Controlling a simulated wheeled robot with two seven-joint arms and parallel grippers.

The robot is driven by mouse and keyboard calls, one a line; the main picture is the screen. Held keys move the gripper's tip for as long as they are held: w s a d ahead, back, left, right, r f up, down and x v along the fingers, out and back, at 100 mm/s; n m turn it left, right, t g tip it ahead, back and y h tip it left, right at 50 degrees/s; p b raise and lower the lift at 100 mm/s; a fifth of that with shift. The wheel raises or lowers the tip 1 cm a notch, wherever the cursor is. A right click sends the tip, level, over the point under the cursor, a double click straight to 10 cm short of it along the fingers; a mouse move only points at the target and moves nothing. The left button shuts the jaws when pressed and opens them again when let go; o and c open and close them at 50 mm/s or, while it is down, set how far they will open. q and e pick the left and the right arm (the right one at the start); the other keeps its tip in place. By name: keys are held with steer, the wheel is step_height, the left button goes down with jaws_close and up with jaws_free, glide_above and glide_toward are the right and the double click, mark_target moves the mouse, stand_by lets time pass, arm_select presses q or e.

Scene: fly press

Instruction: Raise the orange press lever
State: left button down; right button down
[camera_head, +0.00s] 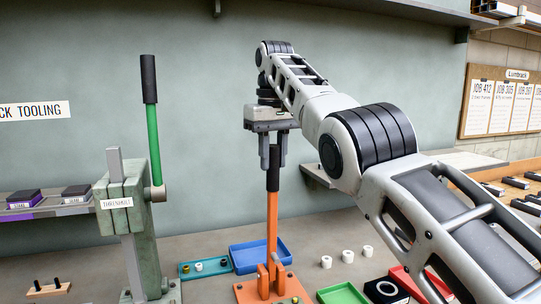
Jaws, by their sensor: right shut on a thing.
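The orange press lever (271,225) stands upright on an orange base (266,287) at the bottom middle, with a black grip (273,175) at its top. My right gripper (273,160) points down from above with its fingers around the upper part of the black grip, shut on it. My right arm comes in from the right and covers part of the bench and wall. My left gripper is out of view.
A green press (130,205) with a green lever (154,145) stands to the left. A blue tray (245,262), a teal tray (190,274) and several white rings (347,256) lie near the orange base. A shelf (40,208) is at the left.

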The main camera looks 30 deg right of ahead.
steer(key=shift+f, duration=0.15)
steer(key=c, duration=1.2)
jaws_free()
steer(key=shift+o, duration=0.2)
steer(key=shift+w, duration=0.1)
